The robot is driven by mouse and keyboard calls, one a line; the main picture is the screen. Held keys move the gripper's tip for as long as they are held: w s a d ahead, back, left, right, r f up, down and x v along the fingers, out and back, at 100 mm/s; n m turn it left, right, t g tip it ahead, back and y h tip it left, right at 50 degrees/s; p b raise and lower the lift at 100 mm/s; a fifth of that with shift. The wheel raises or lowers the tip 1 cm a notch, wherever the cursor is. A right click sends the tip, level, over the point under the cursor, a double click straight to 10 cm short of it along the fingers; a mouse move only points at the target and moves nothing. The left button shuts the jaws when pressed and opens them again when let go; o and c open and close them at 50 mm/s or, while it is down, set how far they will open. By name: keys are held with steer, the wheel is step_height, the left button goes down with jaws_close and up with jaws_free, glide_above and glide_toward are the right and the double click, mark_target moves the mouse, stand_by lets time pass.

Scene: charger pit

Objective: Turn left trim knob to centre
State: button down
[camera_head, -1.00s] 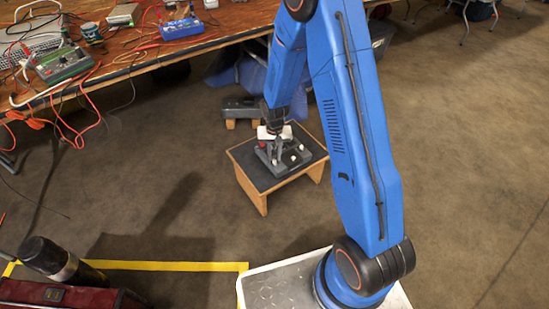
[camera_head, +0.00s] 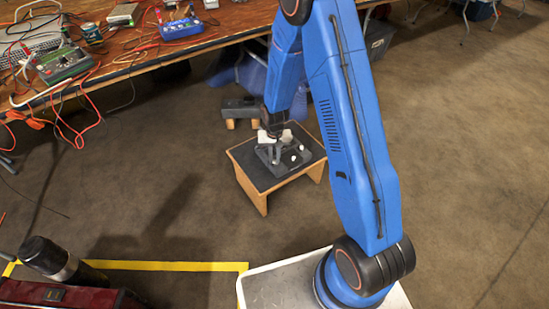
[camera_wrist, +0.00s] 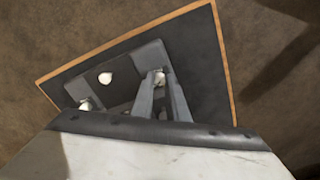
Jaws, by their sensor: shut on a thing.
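A grey control box (camera_head: 288,163) with small white knobs sits on the dark top of a low wooden stool (camera_head: 258,182). It also shows in the wrist view (camera_wrist: 125,88). My gripper (camera_wrist: 159,77) points down at the box, its two grey fingers closed around a white knob (camera_wrist: 159,79). Two other white knobs, one in the upper middle (camera_wrist: 105,78) and one at the lower left (camera_wrist: 87,104), stand clear of the fingers. In the head view my gripper (camera_head: 276,147) hides part of the box. The held knob's angle and any marks cannot be made out.
A dark grey device (camera_head: 240,108) on wooden blocks is behind the stool. A workbench (camera_head: 130,62) with instruments and tangled cables runs along the back left. A red case (camera_head: 60,293) lies at the lower left. Floor around the stool is mostly clear.

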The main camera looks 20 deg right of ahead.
mark_target(274, 160)
steer(key=n, duration=0.4)
steer(key=shift+n, duration=0.3)
steer(key=n, duration=0.4)
steer(key=shift+n, duration=0.3)
stand_by(0.3)
steer(key=c, duration=2)
jaws_free()
steer(key=shift+r, duration=0.1)
step_height(274, 160, up, 17)
steer(key=shift+r, duration=0.15)
